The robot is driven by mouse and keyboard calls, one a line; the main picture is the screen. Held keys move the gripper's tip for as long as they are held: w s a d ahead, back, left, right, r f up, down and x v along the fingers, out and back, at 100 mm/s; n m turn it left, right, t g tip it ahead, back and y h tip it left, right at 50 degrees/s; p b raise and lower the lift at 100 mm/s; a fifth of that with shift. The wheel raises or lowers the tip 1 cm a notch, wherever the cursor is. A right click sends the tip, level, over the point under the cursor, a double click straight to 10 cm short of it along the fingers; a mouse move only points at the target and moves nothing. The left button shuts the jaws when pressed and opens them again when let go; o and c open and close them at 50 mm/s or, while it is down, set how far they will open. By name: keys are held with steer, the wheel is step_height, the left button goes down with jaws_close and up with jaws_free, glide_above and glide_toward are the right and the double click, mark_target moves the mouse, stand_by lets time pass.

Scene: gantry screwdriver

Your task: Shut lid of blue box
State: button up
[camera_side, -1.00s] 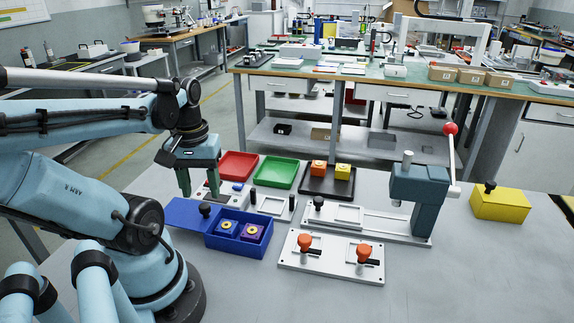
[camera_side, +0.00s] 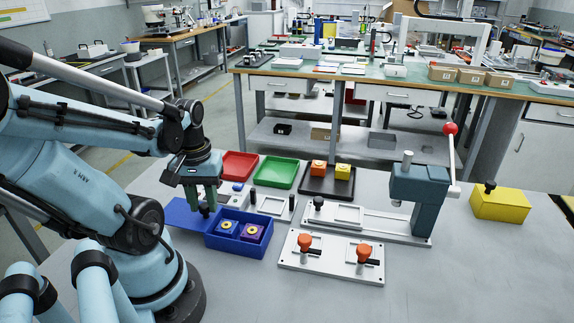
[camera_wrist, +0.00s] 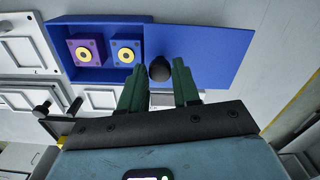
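The blue box (camera_side: 238,244) stands open on the table, with two purple-and-blue blocks with yellow rings inside. Its flat blue lid (camera_side: 182,214) sticks out to the left of the box and leaves the inside uncovered. In the wrist view the lid (camera_wrist: 215,58) lies to the right of the box (camera_wrist: 62,35), with a black knob (camera_wrist: 160,68) near the box edge. My gripper (camera_side: 205,203) is low over the knob, fingers pointing down. In the wrist view my gripper (camera_wrist: 158,72) is open, with a finger on either side of the knob. Contact with it cannot be told.
Red (camera_side: 240,165) and green (camera_side: 279,172) trays and a black tray (camera_side: 316,187) with orange and yellow blocks stand behind. A plate with orange clamps (camera_side: 331,258) and a lever press (camera_side: 418,195) stand to the right. A yellow box (camera_side: 500,205) is farther right.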

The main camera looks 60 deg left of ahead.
jaws_close()
steer(key=w+d, duration=0.8)
steer(key=w, duration=0.1)
steer(key=shift+d, duration=0.4)
steer(key=shift+o, duration=2.3)
jaws_free()
steer(key=shift+r, duration=0.1)
step_height(320, 180, up, 12)
